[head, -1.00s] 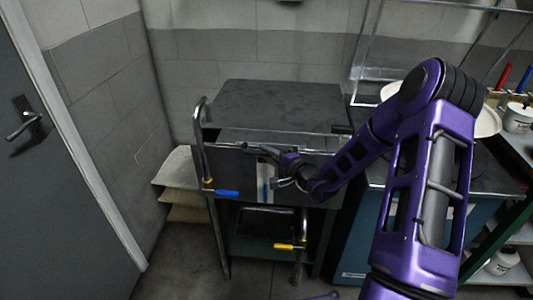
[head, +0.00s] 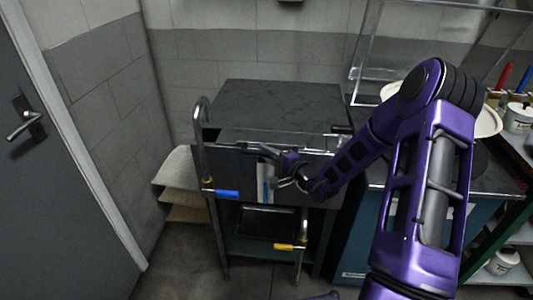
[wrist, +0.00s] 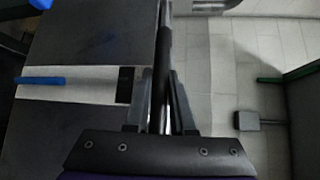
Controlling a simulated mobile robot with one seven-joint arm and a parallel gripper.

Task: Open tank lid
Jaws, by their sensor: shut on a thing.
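The tank (head: 235,172) is a dark box on a metal stand, with a flat dark top that looks like its lid (head: 280,103). A clear and silver strip (head: 240,137) runs along the front top edge. My gripper (head: 273,157) is at the middle of that front edge, reached from the right. In the wrist view my gripper (wrist: 161,85) is shut on a thin dark bar (wrist: 163,50) along the edge. The top looks flat; I cannot tell whether the lid is lifted. My wrist partly hides the front face.
A curved metal rail (head: 199,145) stands at the left. A blue-handled lever (head: 225,193) and a yellow-handled lever (head: 290,246) stick out at the front. A blue cabinet (head: 365,225) stands to the right, a grey door (head: 60,190) to the left. Floor shows between door and stand.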

